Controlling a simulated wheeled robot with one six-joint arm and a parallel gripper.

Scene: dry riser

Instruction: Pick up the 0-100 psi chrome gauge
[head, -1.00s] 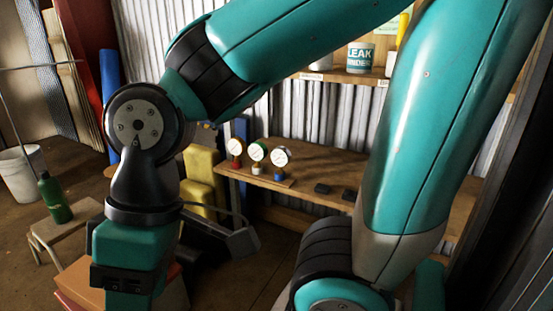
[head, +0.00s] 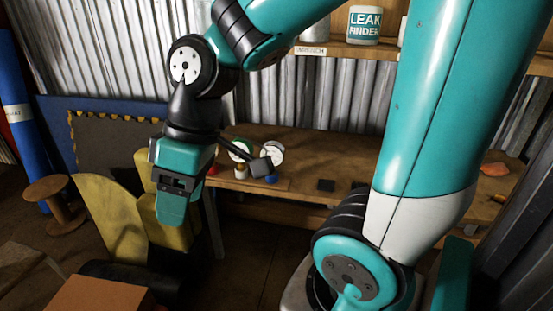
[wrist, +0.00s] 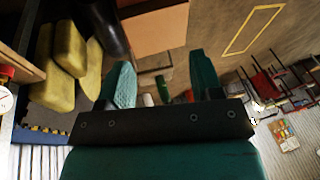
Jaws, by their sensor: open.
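Pressure gauges stand on the wooden bench in the head view. The rightmost gauge (head: 271,152) has a silvery rim, a white dial and a blue base; its dial marks are too small to read. A green-rimmed gauge (head: 240,148) stands left of it, and red shows farther left, mostly hidden by my arm. My gripper (head: 175,212) points down left of the gauges, apart from them. In the wrist view my gripper (wrist: 160,75) is open, with nothing between its fingers. A white dial (wrist: 5,99) with red above it is cut off at the left edge there.
The bench (head: 340,160) has a small dark block (head: 325,186) right of the gauges. A shelf (head: 345,63) with a leak finder tub (head: 364,24) is above. Yellow padded shapes (head: 112,220) and a cardboard box (head: 98,295) are at lower left.

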